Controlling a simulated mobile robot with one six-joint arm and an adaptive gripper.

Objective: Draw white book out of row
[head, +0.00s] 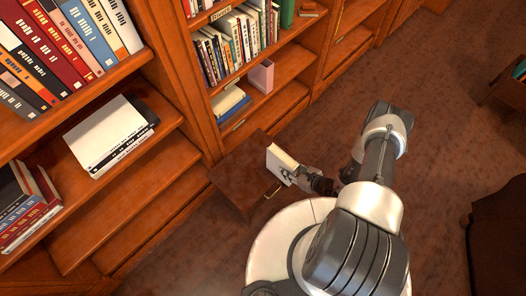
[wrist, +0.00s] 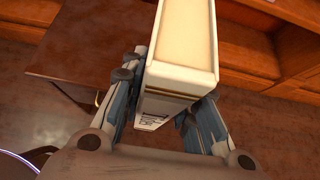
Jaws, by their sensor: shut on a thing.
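A white book (head: 283,160) with cream page edges is in my gripper (head: 293,176), held clear of the shelves. In the wrist view the white book (wrist: 182,50) fills the space between the two fingers of my gripper (wrist: 165,98), which press on its covers. Part of its lower end and some dark print show between the fingers. A row of upright books (head: 235,48) stands on the middle bookcase shelf, away from my gripper. I cannot tell which place in the row the held book comes from.
A brown wooden piece with a brass handle (head: 236,176) juts out below the held book. A white stack (head: 108,135) lies on the near left shelf. The carpet (head: 445,110) at right is open.

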